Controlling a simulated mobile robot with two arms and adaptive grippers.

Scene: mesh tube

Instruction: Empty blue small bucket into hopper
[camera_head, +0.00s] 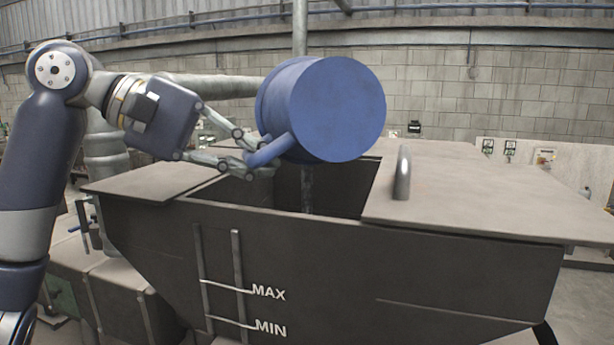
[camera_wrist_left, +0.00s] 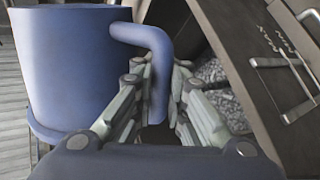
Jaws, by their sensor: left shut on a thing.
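The blue bucket (camera_head: 338,108) is tipped on its side above the hopper, with its round bottom toward the head camera. Its mouth faces away, so its inside is hidden. My left gripper (camera_head: 256,152) is shut on the bucket's handle, and in the left wrist view the fingers (camera_wrist_left: 158,100) close around the blue handle (camera_wrist_left: 150,40). The large dark hopper (camera_head: 330,260) has an open hatch (camera_head: 318,188) below the bucket. Grey lumpy material (camera_wrist_left: 212,72) shows inside the hopper in the left wrist view. My right gripper is not in view.
A flat lid with an upright handle (camera_head: 402,172) covers the hopper's right part. Another flat panel (camera_head: 150,186) lies at its left. A vertical pipe (camera_head: 300,30) rises behind the bucket. MAX and MIN marks (camera_head: 268,293) are on the hopper's front.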

